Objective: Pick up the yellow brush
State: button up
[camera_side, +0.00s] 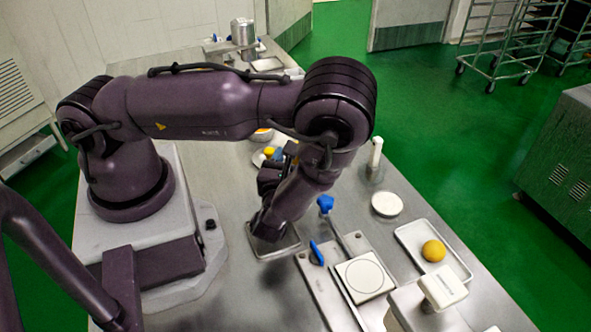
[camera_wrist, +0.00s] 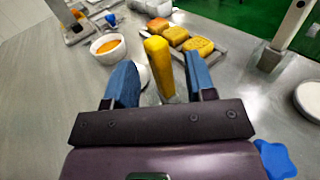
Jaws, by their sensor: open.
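In the wrist view the yellow brush (camera_wrist: 158,58) shows as an upright yellow block. It appears between the two blue fingers of my gripper (camera_wrist: 162,85), with bare space on both sides. The fingers are apart, and I cannot tell how far ahead of them the brush is. Its lower end is partly hidden by the gripper, and something pale shows beside it. In the side view my own arm covers most of the gripper, and I cannot make out the brush there with certainty.
A white bowl with orange contents (camera_wrist: 108,48) stands left of the brush. A tray (camera_wrist: 221,52) with several yellow-orange cakes lies behind it. A pale post (camera_wrist: 287,35) and a round white dish (camera_wrist: 308,98) stand to the right. Steel table is bare at left.

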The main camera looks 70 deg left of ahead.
jog(key=shift+x, duration=1)
jog(key=shift+c, duration=0.2)
grip_shut()
jog(key=shift+r, duration=0.1)
jog(key=shift+r, duration=4.95)
